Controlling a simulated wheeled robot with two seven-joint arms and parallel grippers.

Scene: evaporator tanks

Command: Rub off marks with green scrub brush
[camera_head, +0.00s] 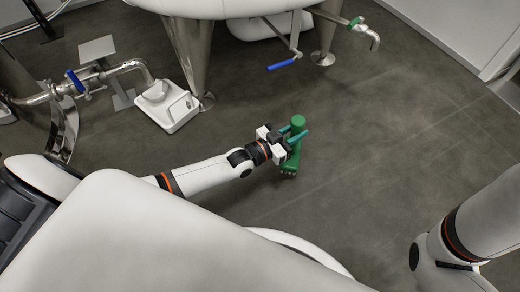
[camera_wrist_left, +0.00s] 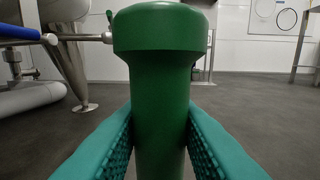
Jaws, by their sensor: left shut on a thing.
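The green scrub brush (camera_head: 297,126) is upright in the head view, its wider bristle end low near the dark floor. My left gripper (camera_head: 298,138) is shut on its handle. In the left wrist view the brush (camera_wrist_left: 160,80) stands between the two teal fingers (camera_wrist_left: 160,135), its round cap at the top. I cannot tell whether the bristles touch the floor. No distinct marks on the floor can be made out, only faint pale streaks and lines. My right gripper is not in view; only part of my right arm shows at the lower right.
A white tank on metal legs (camera_head: 190,55) stands at the back, with a blue-handled valve (camera_head: 281,64) and a green-handled tap (camera_head: 356,23). A white box-like unit (camera_head: 172,108) and steel piping (camera_head: 120,68) are at the left. The floor (camera_head: 400,120) to the right is clear.

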